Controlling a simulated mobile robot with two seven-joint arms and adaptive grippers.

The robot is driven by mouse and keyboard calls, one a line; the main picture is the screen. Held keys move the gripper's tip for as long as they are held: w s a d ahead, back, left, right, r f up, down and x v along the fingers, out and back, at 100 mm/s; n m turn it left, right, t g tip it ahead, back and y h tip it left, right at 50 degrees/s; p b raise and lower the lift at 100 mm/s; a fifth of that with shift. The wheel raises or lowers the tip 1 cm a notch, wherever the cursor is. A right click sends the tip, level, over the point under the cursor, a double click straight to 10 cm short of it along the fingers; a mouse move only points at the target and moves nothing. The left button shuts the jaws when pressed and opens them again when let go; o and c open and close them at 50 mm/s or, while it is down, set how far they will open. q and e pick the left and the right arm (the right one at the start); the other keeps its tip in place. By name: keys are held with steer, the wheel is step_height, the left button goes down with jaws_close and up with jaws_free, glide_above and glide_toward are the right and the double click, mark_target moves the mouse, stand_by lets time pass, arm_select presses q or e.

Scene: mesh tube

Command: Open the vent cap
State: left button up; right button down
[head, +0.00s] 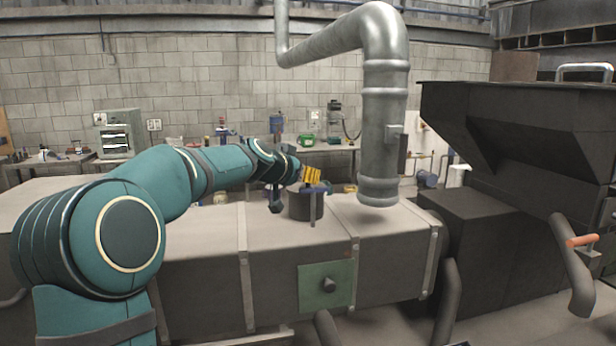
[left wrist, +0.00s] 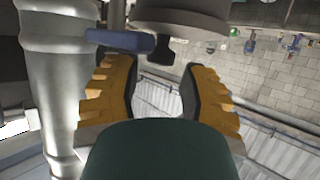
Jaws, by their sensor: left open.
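The vent (head: 306,205) is a short dark grey cylinder with a bluish top, standing on the long metal duct in the head view. In the left wrist view its round grey body (left wrist: 182,14) fills the top edge, with a blue bar (left wrist: 118,41) and a small dark tab (left wrist: 160,51) beside it. My left gripper (head: 312,175) has yellow fingers and is just above the vent in the head view. In the left wrist view my left gripper (left wrist: 160,72) is open, with the dark tab near the gap between its fingertips. I cannot tell whether they touch. My right gripper is not in view.
A silver pipe (head: 384,130) hangs close to the right of the vent. The duct (head: 200,250) has a green panel (head: 326,288) on its front. A dark hopper machine (head: 520,140) stands at right. Workbenches line the back wall.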

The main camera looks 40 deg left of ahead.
arm_select(q)
steer(key=shift+x, duration=1.55)
jaws_close()
